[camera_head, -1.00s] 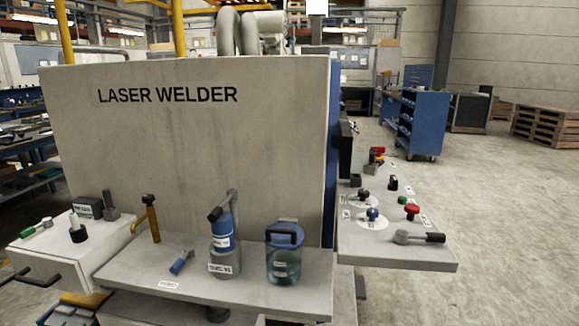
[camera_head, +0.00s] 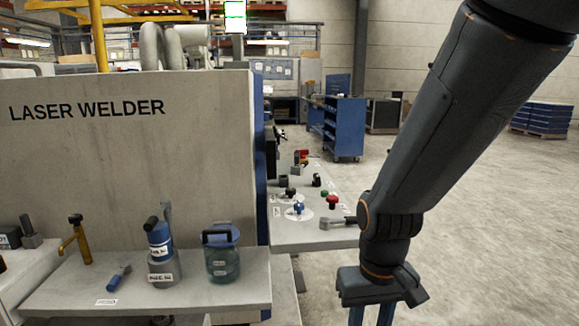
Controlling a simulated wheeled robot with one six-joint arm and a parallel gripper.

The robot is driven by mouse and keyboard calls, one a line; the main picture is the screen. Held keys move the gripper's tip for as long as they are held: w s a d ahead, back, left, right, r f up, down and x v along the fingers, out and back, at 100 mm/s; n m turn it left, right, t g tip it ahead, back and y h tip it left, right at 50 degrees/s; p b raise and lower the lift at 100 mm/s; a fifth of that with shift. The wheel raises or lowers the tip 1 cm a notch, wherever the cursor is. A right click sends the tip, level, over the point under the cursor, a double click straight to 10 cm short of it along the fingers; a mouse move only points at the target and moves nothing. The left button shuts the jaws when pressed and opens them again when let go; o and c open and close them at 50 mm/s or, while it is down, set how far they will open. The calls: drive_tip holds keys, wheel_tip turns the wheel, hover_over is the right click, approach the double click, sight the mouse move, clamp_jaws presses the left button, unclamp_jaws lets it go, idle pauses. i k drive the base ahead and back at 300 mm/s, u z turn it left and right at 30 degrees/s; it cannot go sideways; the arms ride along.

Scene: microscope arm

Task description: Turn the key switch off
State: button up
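The control shelf (camera_head: 295,237) juts out to the right of the laser welder. I cannot tell which of these small controls is the key switch. My gripper (camera_head: 371,315) hangs down in front of and to the right of the shelf, apart from the controls. Its two blue fingers are spaced apart, with floor showing between them. Their tips are cut off by the bottom edge.
The laser welder's tall panel (camera_head: 130,135) fills the left. A blue cabinet (camera_head: 346,130) stands behind. Floor at right is open.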

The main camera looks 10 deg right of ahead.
sight(298, 171)
drive_tip(key=i, duration=0.9)
drive_tip(key=k, duration=0.5)
drive_tip(key=z, duration=1.35)
drive_tip(key=i, duration=2.5)
drive_tip(key=u, duration=2.35)
